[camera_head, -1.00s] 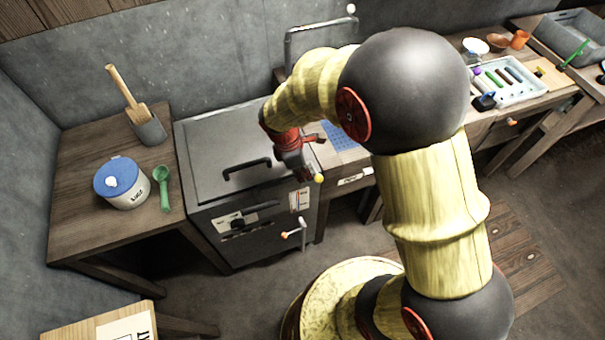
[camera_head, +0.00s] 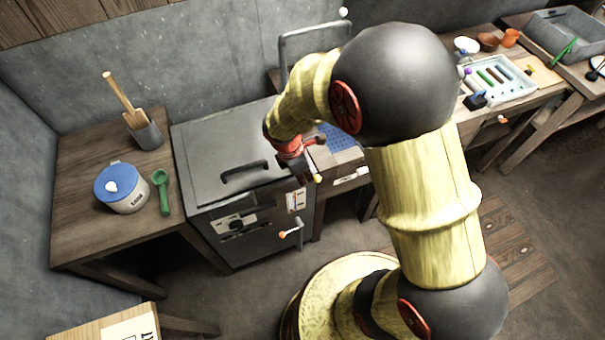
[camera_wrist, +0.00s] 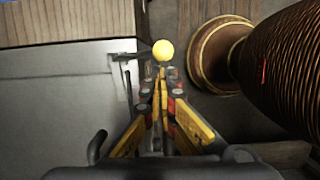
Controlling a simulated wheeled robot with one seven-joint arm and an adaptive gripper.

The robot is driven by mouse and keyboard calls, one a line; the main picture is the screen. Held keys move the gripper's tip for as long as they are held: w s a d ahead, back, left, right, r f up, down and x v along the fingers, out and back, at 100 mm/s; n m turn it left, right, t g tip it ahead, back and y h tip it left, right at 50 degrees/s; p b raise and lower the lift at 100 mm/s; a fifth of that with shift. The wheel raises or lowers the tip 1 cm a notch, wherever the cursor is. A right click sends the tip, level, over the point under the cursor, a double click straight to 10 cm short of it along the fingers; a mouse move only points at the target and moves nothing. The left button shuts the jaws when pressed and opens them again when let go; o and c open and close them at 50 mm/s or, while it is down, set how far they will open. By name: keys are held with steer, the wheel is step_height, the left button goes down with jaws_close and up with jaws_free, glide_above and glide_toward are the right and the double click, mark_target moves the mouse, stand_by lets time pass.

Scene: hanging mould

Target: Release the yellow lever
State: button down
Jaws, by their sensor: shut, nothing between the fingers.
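The yellow lever shows mainly as a round yellow knob (camera_head: 318,178) at the front right corner of the grey lidded machine (camera_head: 215,155). The knob also shows in the wrist view (camera_wrist: 163,50), with a thin dark arm beside it running left to the machine's edge. My gripper (camera_wrist: 162,76) is shut and empty. Its fingertips point at the knob and lie just short of it in the picture; I cannot tell whether they touch. In the head view my gripper (camera_head: 308,172) is beside the knob, and its fingertips are hard to make out.
The machine's lid has a black handle (camera_head: 245,171); a small orange-tipped crank (camera_head: 290,231) is on its front. A side table at left holds a blue-lidded jar (camera_head: 122,188) and a green scoop (camera_head: 161,192). A workbench at right carries a pale tray (camera_head: 500,82).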

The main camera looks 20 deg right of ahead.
mark_target(319, 176)
steer(key=d+n+p, duration=0.1)
steer(key=n+p, duration=0.1)
steer(key=d+n+t+p, duration=0.1)
steer(key=d+n+p, duration=0.1)
steer(key=p, duration=0.1)
steer(key=s+d+n+p, duration=0.1)
steer(key=n+p, duration=0.1)
steer(key=shift+d+r+n+p, duration=0.2)
steer(key=shift+n+p, duration=0.1)
steer(key=shift+n, duration=0.1)
steer(key=shift+w+d+f+n+t+y+p, duration=0.1)
steer(key=shift+w+d+n+t+y+p, duration=0.2)
steer(key=shift+d+n+p, duration=0.55)
steer(key=shift+w+d+f+n+t+y+p, duration=0.15)
steer(key=shift+w+d+n+p, duration=0.4)
steer(key=shift+n, duration=0.6)
steer(key=shift+w+d+r+n+t+y+p, duration=0.1)
steer(key=shift+w+d+n+t+y+p, duration=0.15)
steer(key=shift+d+n+p, duration=0.45)
steer(key=shift+a+n, duration=0.15)
steer(key=shift+n, duration=0.15)
steer(key=shift+a, duration=0.1)
